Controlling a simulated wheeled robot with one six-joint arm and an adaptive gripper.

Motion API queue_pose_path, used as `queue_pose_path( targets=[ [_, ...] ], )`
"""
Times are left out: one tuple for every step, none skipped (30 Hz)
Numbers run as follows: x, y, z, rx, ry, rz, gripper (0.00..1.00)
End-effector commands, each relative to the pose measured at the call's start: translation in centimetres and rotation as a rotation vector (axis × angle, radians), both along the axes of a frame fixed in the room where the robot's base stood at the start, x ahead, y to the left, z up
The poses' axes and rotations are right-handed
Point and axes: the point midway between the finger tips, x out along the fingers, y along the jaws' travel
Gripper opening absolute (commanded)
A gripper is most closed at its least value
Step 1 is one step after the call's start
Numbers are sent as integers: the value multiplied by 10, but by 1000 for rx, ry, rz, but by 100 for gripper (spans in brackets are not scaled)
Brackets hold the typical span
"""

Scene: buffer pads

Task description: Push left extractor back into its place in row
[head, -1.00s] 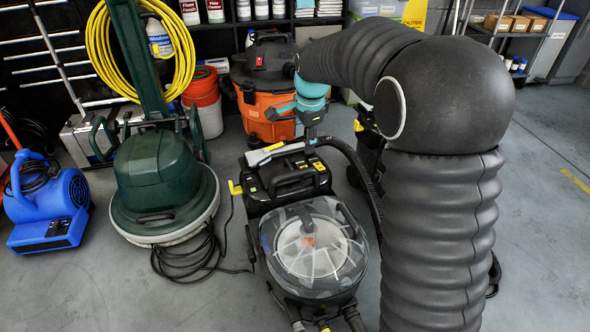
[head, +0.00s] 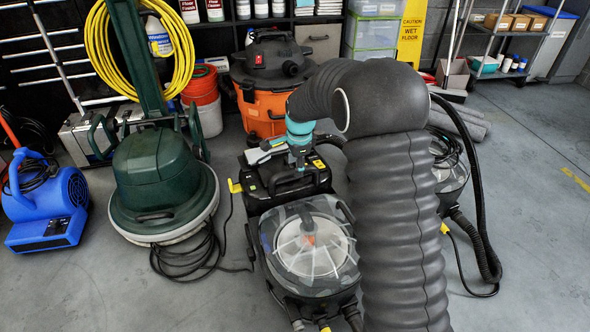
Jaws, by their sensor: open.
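The left extractor (head: 310,250) is a black machine with a clear ribbed dome at its front and a black rear body with yellow tabs. It stands upright on the floor at the centre. The right extractor (head: 452,178) stands farther back to the right, partly hidden behind my arm. My gripper (head: 300,166) hangs below its teal wrist, at the top rear of the left extractor by its grey handle. It is open and holds nothing. I cannot tell whether it touches the extractor.
A green floor machine (head: 160,180) with its cable on the floor stands left, a blue blower (head: 47,205) beyond it. An orange vacuum (head: 264,100) stands behind the left extractor. A black hose (head: 482,200) curves at the right extractor. Floor at far right is clear.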

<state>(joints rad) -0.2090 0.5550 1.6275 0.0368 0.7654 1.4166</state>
Motion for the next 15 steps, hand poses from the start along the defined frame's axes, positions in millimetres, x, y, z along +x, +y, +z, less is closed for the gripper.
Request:
queue_pose_path(
  targets=[
    [1,1,-8,-1,2,0,51],
    [2,1,-10,0,1,0,51],
    [3,1,-14,0,0,0,51],
    [3,1,-16,0,0,0,51],
    [3,1,-18,0,0,0,51],
    [4,1,-20,0,0,0,51],
    [4,1,-21,0,0,0,51],
    [4,2,-22,0,0,0,51],
    [4,2,-22,0,0,0,51],
    [4,2,-23,0,0,0,51],
    [4,2,-23,0,0,0,51],
    [4,2,-23,0,-1,0,51],
    [4,2,-23,0,-1,0,51],
    [4,2,-23,0,-1,0,51],
    [4,2,-23,0,-1,0,51]
  ],
)
